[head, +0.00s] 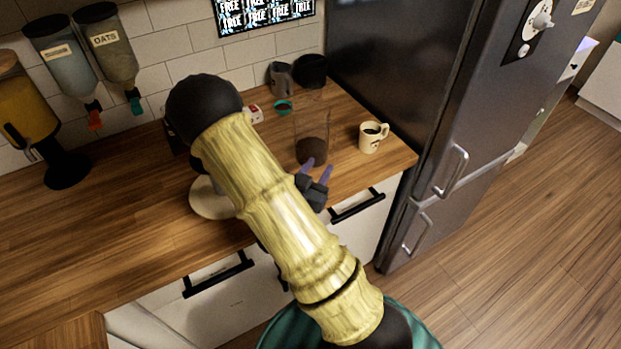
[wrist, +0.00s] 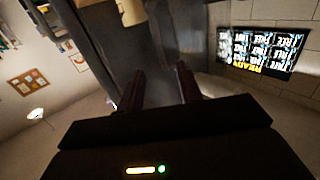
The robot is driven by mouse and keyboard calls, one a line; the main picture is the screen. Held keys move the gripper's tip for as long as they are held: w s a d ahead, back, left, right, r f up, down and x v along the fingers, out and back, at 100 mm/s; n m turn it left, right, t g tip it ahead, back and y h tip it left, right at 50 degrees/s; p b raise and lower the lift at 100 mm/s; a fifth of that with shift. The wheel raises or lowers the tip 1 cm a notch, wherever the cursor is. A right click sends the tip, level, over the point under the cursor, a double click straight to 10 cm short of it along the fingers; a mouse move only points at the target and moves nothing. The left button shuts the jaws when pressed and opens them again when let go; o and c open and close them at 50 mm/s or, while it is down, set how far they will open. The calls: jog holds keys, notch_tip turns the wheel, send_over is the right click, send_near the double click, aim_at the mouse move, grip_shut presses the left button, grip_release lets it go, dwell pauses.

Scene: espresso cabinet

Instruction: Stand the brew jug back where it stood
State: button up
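A clear glass jug (head: 312,128) with dark contents in its lower part, apparently the brew jug, stands upright on the wooden counter, left of a cream mug (head: 371,138). My gripper (head: 317,169) is at the near side of the jug, in front of its lower part. Its two purple-tinted fingers are apart, with no held thing visible between them. In the wrist view the fingers (wrist: 160,84) are also apart. Whether they touch the jug cannot be told. A pale round disc (head: 208,199) on the counter is partly hidden by my arm.
Dark cups (head: 311,70) stand at the back. A tall fridge (head: 415,95) bounds the right. The front-left counter is clear.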

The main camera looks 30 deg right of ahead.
jog(key=a+f+y, duration=0.1)
jog(key=y, duration=0.1)
jog(key=w+a+f+g+y, duration=0.1)
jog(key=w+a+f+y, duration=0.1)
jog(key=y, duration=0.1)
jog(key=shift+n+g+y, duration=0.3)
jog(key=shift+g, duration=0.1)
jog(key=a+n+y, duration=0.1)
jog(key=a+g+y, duration=0.1)
jog(key=a+y, duration=0.1)
jog(key=a+n+y, duration=0.1)
jog(key=a, duration=0.1)
jog(key=shift+s+a+r+n+y, duration=0.1)
jog(key=shift+s+r+n+y, duration=0.2)
jog(key=shift+y, duration=0.1)
jog(key=s+a+r+n+g+y, duration=0.1)
jog(key=s+r+n+g, duration=0.2)
jog(key=s, duration=0.3)
jog(key=s+a+r+n+g+y, duration=0.2)
jog(key=s+r+n, duration=0.1)
jog(key=s, duration=0.3)
jog(key=shift+n+g, duration=0.4)
jog(key=shift+n, duration=0.2)
jog(key=shift+s+d, duration=0.1)
jog(key=shift+d, duration=0.05)
